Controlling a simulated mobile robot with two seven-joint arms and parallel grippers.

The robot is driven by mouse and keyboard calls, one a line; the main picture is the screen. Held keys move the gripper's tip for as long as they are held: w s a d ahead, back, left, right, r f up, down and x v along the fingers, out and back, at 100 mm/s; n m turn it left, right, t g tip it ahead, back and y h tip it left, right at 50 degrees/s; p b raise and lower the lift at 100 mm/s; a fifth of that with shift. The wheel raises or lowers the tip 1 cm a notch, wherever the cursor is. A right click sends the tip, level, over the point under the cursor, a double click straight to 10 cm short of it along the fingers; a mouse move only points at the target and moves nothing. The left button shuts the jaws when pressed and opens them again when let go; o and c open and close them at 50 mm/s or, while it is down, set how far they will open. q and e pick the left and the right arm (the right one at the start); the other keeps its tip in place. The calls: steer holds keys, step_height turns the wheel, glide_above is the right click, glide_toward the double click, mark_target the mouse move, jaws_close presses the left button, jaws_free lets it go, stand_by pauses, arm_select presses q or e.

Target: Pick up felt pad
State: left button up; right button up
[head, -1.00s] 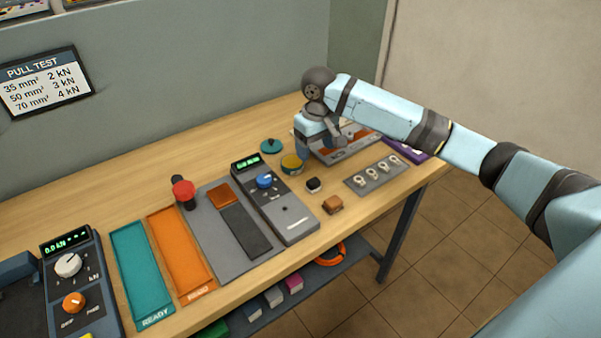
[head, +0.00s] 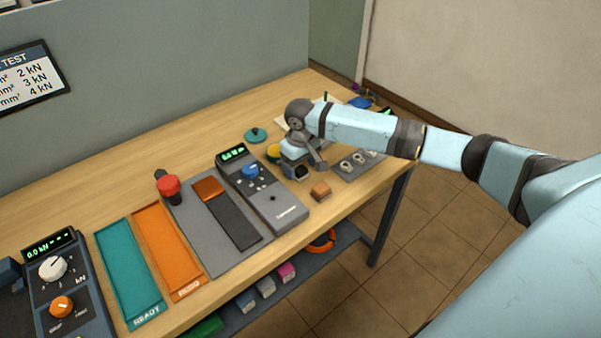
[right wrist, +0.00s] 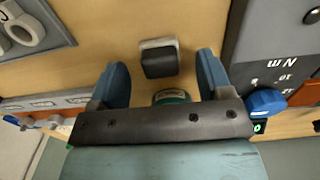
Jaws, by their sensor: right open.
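A small dark block with a pale edge, which looks to be the felt pad (right wrist: 160,60), lies on the wooden bench. It sits just beyond the fingertips of my right gripper (right wrist: 163,82), roughly centred between them, in the right wrist view. That gripper is open and empty. In the head view my right gripper (head: 303,163) is low over the bench and partly covers the dark pad (head: 302,174). My left gripper is not in view.
A grey meter with a blue knob (head: 262,192) stands close to the left of the gripper. An orange-brown block (head: 320,191) lies in front. A grey plate with ring lugs (head: 341,170) lies to the right. A teal disc (head: 256,135) and a yellow tin (head: 273,152) are behind.

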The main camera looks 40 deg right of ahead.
mark_target(300, 169)
steer(key=shift+f, duration=0.95)
steer(key=shift+c, duration=0.4)
steer(key=c, duration=0.9)
steer(key=shift+r, duration=0.15)
step_height(300, 169, up, 20)
steer(key=shift+f+p, duration=0.1)
steer(key=shift+p, duration=0.4)
